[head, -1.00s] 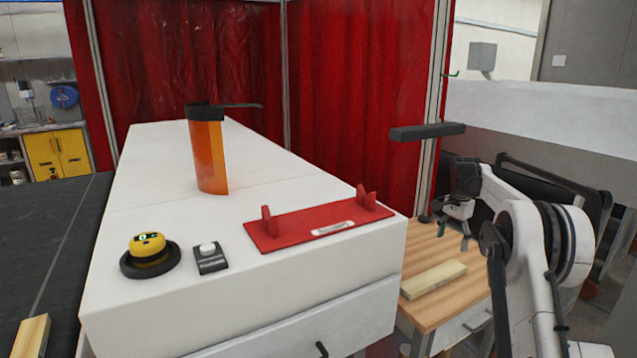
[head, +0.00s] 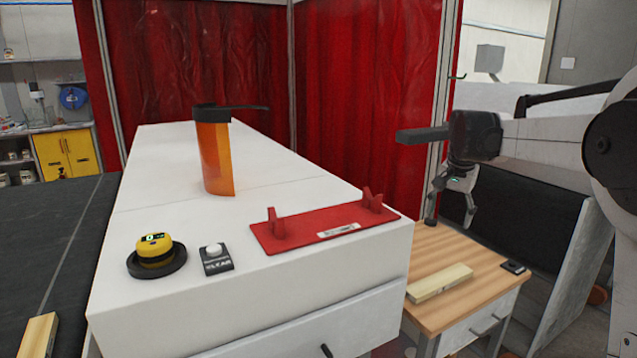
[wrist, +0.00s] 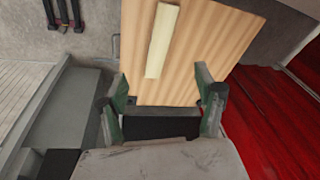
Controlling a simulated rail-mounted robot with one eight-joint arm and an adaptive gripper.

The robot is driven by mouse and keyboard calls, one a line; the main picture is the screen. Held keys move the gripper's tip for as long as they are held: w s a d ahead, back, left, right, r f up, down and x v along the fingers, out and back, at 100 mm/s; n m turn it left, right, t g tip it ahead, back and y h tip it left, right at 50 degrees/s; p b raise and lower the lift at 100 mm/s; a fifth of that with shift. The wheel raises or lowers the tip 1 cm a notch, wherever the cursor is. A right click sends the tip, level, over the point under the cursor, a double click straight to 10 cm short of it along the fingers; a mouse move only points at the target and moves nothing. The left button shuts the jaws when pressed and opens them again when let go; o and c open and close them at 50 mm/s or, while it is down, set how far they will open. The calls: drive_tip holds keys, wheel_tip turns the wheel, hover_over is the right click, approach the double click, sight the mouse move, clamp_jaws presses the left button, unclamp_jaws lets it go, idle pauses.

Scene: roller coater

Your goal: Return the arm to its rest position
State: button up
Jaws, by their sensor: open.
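My gripper (head: 452,212) hangs over the back of the small wooden-topped table at the right in the head view. Its fingers point down, spread apart and empty. In the wrist view my gripper (wrist: 160,100) shows its two fingers wide apart, with the table top beyond them. My arm reaches in from the right edge of the head view, its upper link about level. A pale wooden bar (head: 440,283) lies on the wooden table (head: 480,262), apart from my gripper. The bar also shows in the wrist view (wrist: 162,40).
The white machine (head: 300,290) stands left of the table, carrying a red holder (head: 320,228), an orange guard (head: 214,160), a yellow-topped knob (head: 155,250) and a button box (head: 215,258). Red curtains (head: 370,100) hang behind. A small dark device (head: 513,267) lies on the table's right.

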drive_tip(key=s+a+r+n+t, duration=0.15)
drive_tip(key=s+a, duration=0.25)
drive_tip(key=s, duration=0.6)
drive_tip(key=s+a+r+n+t, duration=0.1)
drive_tip(key=s+a+n, duration=0.3)
drive_tip(key=s, duration=0.7)
drive_tip(key=s+a+f+n+t, duration=0.1)
drive_tip(key=s+f, duration=0.3)
drive_tip(key=s, duration=0.5)
drive_tip(key=s+a+f+n+t, duration=0.1)
drive_tip(key=s+a+f, duration=0.3)
drive_tip(key=s, duration=0.5)
drive_tip(key=shift+a+f, duration=0.25)
drive_tip(key=shift+f, duration=0.5)
drive_tip(key=shift+n, duration=0.25)
